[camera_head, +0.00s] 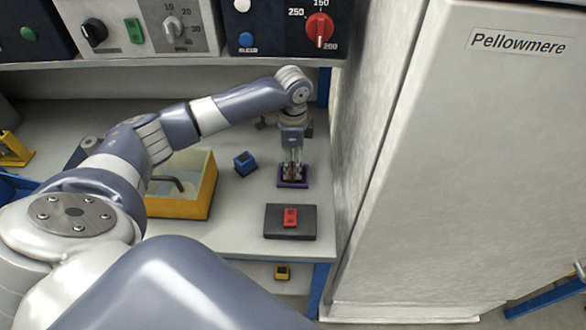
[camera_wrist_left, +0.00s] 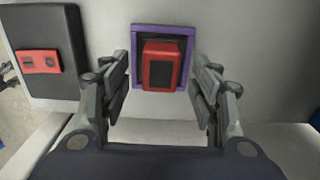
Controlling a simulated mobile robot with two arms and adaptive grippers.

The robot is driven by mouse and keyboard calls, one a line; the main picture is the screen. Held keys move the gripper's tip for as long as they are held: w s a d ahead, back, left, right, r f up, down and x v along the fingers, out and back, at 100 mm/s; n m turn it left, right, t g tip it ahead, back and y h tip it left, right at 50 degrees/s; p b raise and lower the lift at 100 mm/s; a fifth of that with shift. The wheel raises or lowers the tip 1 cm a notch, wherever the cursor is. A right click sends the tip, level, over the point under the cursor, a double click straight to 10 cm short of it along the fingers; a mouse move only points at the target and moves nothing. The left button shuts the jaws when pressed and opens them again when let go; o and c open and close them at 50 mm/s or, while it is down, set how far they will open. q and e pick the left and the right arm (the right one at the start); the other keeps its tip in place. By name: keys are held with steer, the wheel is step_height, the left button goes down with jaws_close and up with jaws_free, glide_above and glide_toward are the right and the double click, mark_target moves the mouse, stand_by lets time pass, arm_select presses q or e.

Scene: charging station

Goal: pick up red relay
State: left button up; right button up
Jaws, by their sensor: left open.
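A red block with a dark face, which looks like the red relay (camera_wrist_left: 162,68), sits in a purple square frame (camera_wrist_left: 134,60) in the left wrist view. In the head view, the purple frame (camera_head: 293,184) lies on the bench and my gripper mostly hides the block. My left gripper (camera_head: 292,164) points down over it. In the left wrist view the left gripper (camera_wrist_left: 160,82) is open, one finger on each side of the block, with gaps to both. Another red piece (camera_head: 291,216) lies on a dark pad (camera_head: 275,228); it also shows in the wrist view (camera_wrist_left: 39,61). My right gripper is not in view.
A small blue block (camera_head: 245,163) stands left of the purple frame. A yellow bin (camera_head: 180,208) is further left, partly behind my arm. A large pale cabinet (camera_head: 450,180) rises close on the right. A yellow block (camera_head: 282,272) sits below the bench top.

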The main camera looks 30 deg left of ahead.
arm_select(q)
step_height(320, 180, down, 2)
steer(key=shift+f, duration=0.4)
steer(key=c, duration=1)
steer(key=shift+c, duration=0.8)
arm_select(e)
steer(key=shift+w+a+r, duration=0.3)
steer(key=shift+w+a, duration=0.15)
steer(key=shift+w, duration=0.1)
